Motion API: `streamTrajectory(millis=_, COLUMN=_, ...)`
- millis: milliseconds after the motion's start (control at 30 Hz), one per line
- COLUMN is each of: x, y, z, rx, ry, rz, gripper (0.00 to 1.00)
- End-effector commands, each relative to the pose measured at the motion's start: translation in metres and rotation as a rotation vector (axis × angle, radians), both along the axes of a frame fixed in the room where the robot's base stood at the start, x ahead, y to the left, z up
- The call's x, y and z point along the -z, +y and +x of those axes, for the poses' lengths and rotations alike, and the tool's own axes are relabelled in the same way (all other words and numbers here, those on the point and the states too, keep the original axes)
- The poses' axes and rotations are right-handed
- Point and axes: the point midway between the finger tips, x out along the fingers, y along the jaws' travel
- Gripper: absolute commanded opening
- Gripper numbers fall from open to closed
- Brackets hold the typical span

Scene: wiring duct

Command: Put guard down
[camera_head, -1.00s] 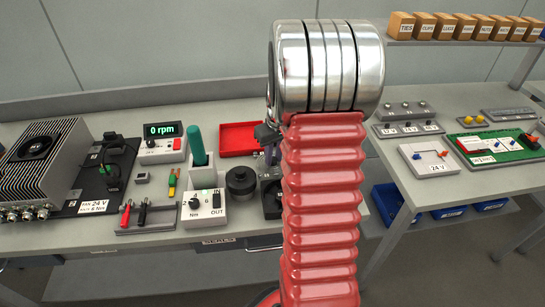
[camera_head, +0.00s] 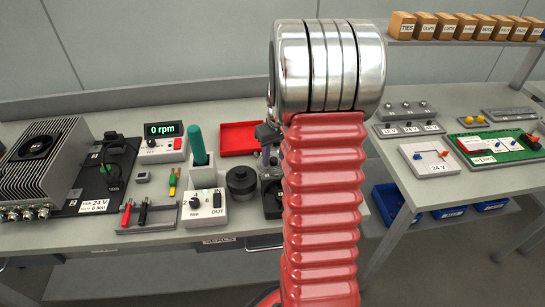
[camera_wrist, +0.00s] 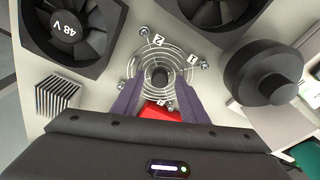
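The guard (camera_wrist: 148,55) is a round wire fan grille with screws around its edge and small number tags. It shows in the middle of the wrist view, flat to the camera. My gripper (camera_wrist: 159,84) has two purple fingers, one on each side of the guard's dark hub; they appear closed on it. How far the guard stands above the bench is not clear. In the head view my gripper (camera_head: 270,140) is mostly hidden behind my red arm, and I cannot make out the guard there.
A red tray (camera_head: 240,138) lies at the back of the bench; it shows between my fingers in the wrist view (camera_wrist: 160,110). A 48 V fan (camera_wrist: 68,30), another fan (camera_wrist: 215,10) and a round black knob-like part (camera_wrist: 265,70) stand close around. Grey bench shows between them.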

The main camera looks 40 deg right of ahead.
Motion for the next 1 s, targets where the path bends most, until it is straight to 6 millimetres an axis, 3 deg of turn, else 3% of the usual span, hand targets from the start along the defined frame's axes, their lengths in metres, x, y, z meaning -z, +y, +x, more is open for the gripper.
streamTrajectory(millis=167, x=-0.018, y=0.000, z=-0.002, rx=0.000, ry=-0.003, rz=-0.003, gripper=0.40)
streamTrajectory(millis=700, x=-0.105, y=0.003, z=-0.015, rx=0.000, ry=-0.003, rz=-0.002, gripper=0.40)
streamTrajectory(millis=1000, x=-0.117, y=0.004, z=-0.017, rx=0.000, ry=0.000, rz=0.000, gripper=0.40)
